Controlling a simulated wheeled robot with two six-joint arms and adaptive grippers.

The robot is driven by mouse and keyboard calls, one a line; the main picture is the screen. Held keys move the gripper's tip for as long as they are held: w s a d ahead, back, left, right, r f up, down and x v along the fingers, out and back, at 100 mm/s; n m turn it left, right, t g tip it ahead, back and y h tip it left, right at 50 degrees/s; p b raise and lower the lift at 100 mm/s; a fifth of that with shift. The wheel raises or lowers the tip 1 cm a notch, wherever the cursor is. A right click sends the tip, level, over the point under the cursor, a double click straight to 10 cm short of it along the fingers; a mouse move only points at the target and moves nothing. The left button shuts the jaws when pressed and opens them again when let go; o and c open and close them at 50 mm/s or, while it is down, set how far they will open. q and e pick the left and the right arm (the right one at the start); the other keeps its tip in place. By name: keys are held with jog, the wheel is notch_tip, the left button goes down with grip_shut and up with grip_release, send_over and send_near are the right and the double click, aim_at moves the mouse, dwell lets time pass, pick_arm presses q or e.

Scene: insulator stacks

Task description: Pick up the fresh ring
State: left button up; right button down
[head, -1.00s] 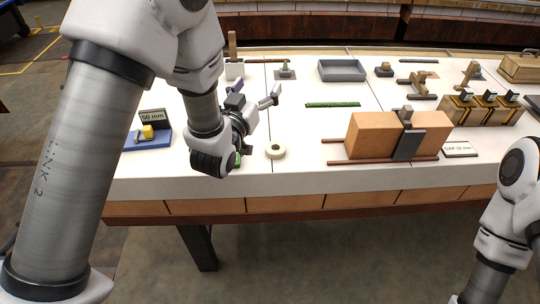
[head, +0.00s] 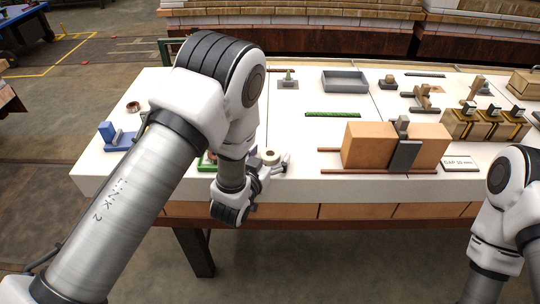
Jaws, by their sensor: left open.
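A cream ring (head: 270,156), which looks like the fresh ring, lies on the white tabletop near its front edge. My left gripper (head: 269,168) is open at the front edge, its fingers close around or beside the ring in the picture. Part of the ring's lower side is hidden by the gripper, and I cannot tell whether they touch. My right arm shows at the right edge, but its gripper is out of view.
A copper-coloured ring (head: 133,107) and a blue stand (head: 107,132) are on the left. An orange block (head: 367,146) in a grey clamp sits on rods at right. A grey tray (head: 345,82) and a green strip (head: 333,115) lie behind. My left arm hides part of the table.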

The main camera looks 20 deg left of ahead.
pick_arm(q)
jog(key=shift+w, duration=0.25)
jog(key=c, duration=1.3)
jog(key=shift+o, duration=0.2)
jog(key=shift+r, duration=0.15)
